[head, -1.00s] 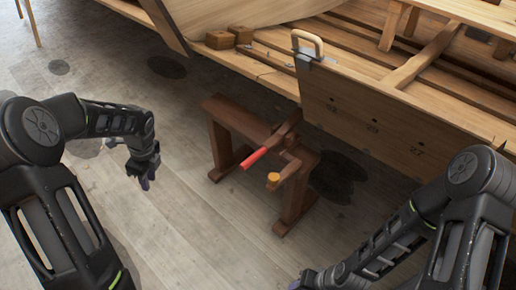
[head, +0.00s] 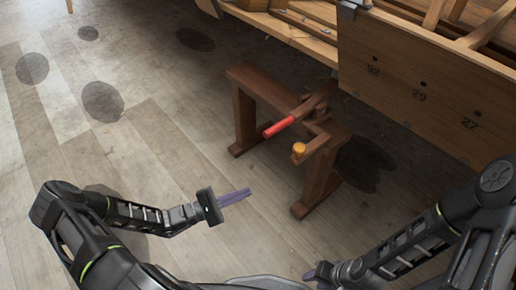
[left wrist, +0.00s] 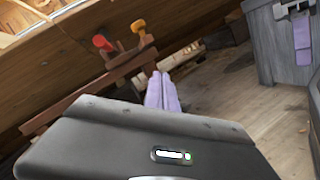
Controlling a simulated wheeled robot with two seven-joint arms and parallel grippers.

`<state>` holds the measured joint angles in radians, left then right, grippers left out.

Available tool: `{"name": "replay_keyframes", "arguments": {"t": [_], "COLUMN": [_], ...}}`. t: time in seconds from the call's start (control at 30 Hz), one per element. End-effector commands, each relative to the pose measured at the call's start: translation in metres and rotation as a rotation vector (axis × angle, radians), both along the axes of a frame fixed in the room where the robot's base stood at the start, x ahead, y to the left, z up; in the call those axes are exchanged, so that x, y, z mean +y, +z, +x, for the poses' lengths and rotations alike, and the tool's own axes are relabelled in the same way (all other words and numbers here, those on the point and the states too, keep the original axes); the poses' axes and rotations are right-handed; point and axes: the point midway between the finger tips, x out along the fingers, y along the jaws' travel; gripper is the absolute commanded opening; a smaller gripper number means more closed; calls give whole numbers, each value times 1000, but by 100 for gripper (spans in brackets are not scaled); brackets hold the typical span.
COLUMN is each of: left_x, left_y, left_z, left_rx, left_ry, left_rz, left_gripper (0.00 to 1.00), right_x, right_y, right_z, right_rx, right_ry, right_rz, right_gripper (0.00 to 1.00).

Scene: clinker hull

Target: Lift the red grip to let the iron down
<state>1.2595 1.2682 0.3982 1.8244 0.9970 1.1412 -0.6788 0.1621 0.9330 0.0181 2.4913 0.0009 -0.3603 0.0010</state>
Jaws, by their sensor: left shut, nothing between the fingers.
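The red grip (head: 278,127) is the end of a wooden lever on a brown wooden trestle (head: 247,76) beside the hull. It also shows in the left wrist view (left wrist: 103,42). The iron is not clearly seen. My left gripper (head: 249,193) is shut and empty, its purple fingers together, in front of the trestle and apart from the red grip. Its fingers show in the left wrist view (left wrist: 160,92), below the grip and to its right. My right gripper (head: 312,274) is low in the head view, mostly hidden by its own arm.
An orange-yellow knob (head: 298,149) stands on the trestle just right of the red grip. The wooden hull plank (head: 425,85), marked with numbers, overhangs at the right. Open wooden floor (head: 150,140) with dark stains lies to the left.

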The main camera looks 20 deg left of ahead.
Motion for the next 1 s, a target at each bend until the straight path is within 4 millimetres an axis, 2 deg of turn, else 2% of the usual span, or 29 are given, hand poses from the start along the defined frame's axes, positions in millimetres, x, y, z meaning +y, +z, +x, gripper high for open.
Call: {"name": "replay_keyframes", "arguments": {"t": [0.03,0.1,0.2,0.27,0.77,1.0], "left_x": [8,25,45,50,48,37], "left_y": [8,17,22,24,25,30], "left_z": [16,34,50,53,53,69], "left_rx": [58,138,230,264,295,293], "left_ry": [59,131,200,209,192,191], "left_rz": [-94,-214,-355,-408,-441,-441], "left_gripper": [0,0,0,0,0,0], "right_x": [0,0,0,0,0,-1], "right_y": [1,1,1,1,0,-3], "right_z": [0,1,1,1,0,1], "right_rx": [-1,-1,-1,-1,0,-2], "right_ry": [-1,-3,-3,-4,-2,-4], "right_rz": [0,-1,-1,-1,0,-1], "right_gripper": [36,36,36,36,36,36]}}
